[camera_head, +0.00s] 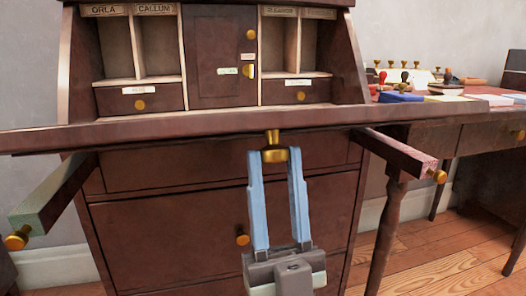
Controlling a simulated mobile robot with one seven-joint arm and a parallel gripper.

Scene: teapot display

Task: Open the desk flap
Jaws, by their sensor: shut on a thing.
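The desk flap (180,127) of the dark brown desk is lowered and looks about level, seen nearly edge-on below the compartments. A brass knob (273,139) hangs under its front edge near the middle. My gripper (275,158) reaches up from below with its two blue fingers on either side of the knob, shut on it. Two support arms with brass knobs stick out below the flap, one on the left (55,198) and one on the right (400,152). Whether the flap rests on them is hard to tell.
Behind the flap are open compartments (160,48), small drawers (140,97) and a small door (214,50). Larger drawers (165,235) lie below. A side table (450,112) with stamps and papers stands at the right. Wooden floor (440,245) shows at the lower right.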

